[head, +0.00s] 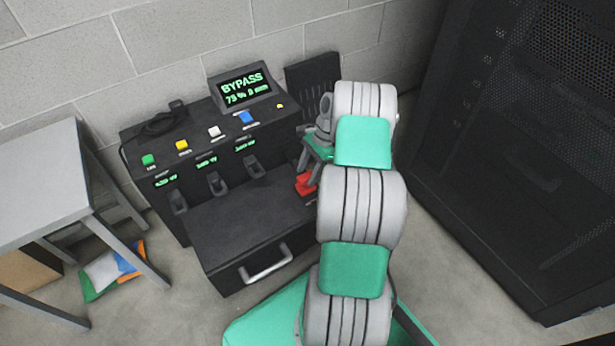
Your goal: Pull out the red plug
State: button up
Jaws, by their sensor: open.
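The red plug (306,184) shows at the right end of the black console (262,209), low on its front beside my arm. My arm covers part of the plug and whatever it sits in. My gripper (311,171) is open, with its grey fingers pointing down at the plug from above. At least one finger reaches close to the plug. I cannot tell whether the fingers touch it or stand around it.
The console has several coloured buttons, a screen reading BYPASS (245,87), dark sockets (216,183) and a drawer handle (266,264). A grey table (40,180) stands at left. A tall black rack (510,190) stands close at right.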

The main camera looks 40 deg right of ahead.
jog(key=shift+f, duration=0.15)
grip_shut()
dwell(0.4)
dwell(1.0)
